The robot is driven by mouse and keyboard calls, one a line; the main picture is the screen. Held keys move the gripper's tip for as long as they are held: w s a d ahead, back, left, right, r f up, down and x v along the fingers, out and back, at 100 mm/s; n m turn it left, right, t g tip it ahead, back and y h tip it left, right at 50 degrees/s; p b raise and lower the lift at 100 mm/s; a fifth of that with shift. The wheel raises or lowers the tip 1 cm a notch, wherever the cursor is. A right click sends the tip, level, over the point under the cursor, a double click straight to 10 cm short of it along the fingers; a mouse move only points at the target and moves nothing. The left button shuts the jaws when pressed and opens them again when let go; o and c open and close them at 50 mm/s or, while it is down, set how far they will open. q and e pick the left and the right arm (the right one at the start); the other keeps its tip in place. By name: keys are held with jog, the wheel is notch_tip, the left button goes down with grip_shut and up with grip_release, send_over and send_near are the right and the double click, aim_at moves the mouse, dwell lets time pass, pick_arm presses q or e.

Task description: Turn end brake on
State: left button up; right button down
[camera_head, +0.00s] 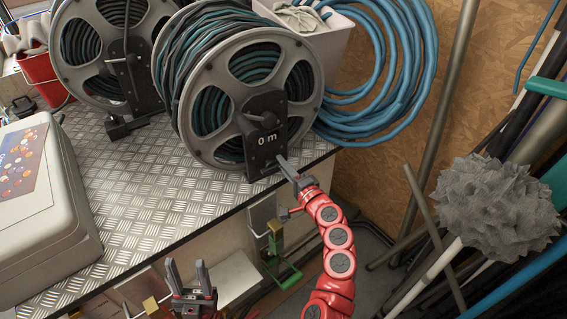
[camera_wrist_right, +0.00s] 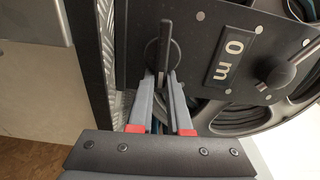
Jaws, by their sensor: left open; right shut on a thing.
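The front hose reel (camera_head: 212,135), wound with dark teal hose, stands on the metal-plated bench. Its black end plate (camera_head: 262,128) reads "0 m". In the right wrist view, a black lever knob (camera_wrist_right: 164,42) sits on this plate beside the "0 m" label (camera_wrist_right: 229,61). My right gripper (camera_head: 283,164) is at the lower edge of the plate; in its wrist view its fingertips (camera_wrist_right: 163,80) are shut on the lever's lower end. In the head view the fingers hide the lever. My left gripper (camera_head: 186,268) is open and empty, low in front of the bench edge.
A second black knob (camera_wrist_right: 278,73) is on the same plate. Another reel (camera_head: 90,50) stands behind left. A pale case (camera_head: 85,205) lies on the bench at left. Blue hose coils (camera_head: 400,75) hang at the right wall. Pipes and a grey fuzzy head (camera_head: 497,208) stand at right.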

jog(key=shift+s+a+f+m, duration=0.15)
jog(key=shift+f+m, duration=0.15)
jog(key=shift+m, duration=0.2)
jog(key=c, duration=0.9)
grip_release()
jog(key=shift+o, duration=0.2)
jog(key=shift+r, duration=0.1)
jog(key=v, duration=1.7)
jog(key=shift+b, duration=0.3)
jog(key=shift+s, duration=0.1)
